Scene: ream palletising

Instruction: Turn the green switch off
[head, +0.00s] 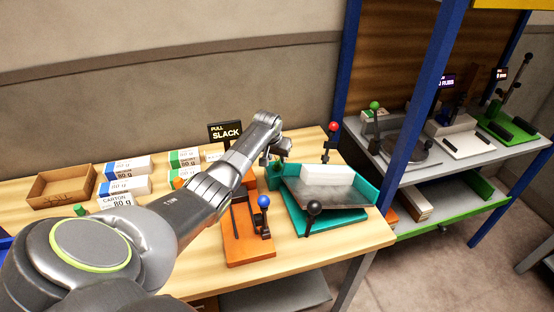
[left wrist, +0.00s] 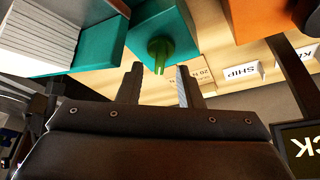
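The green switch (left wrist: 160,52) is a short green peg on a teal box (left wrist: 160,22), seen in the left wrist view. My left gripper (left wrist: 158,72) is open, with one finger on either side of the peg's line. The peg's end lies just beyond or level with the fingertips; I cannot tell whether they touch it. In the head view my left gripper (head: 282,157) is at the back left corner of the teal machine (head: 352,222) and hides the switch there. My right gripper is not in view.
The teal machine carries a white paper stack (head: 327,175) and a black-knobbed lever (head: 314,207). A red-knobbed lever (head: 333,127) stands behind it. An orange device with a blue knob (head: 263,201) is to the left. Paper reams (head: 125,187) and a carton (head: 62,185) lie further left.

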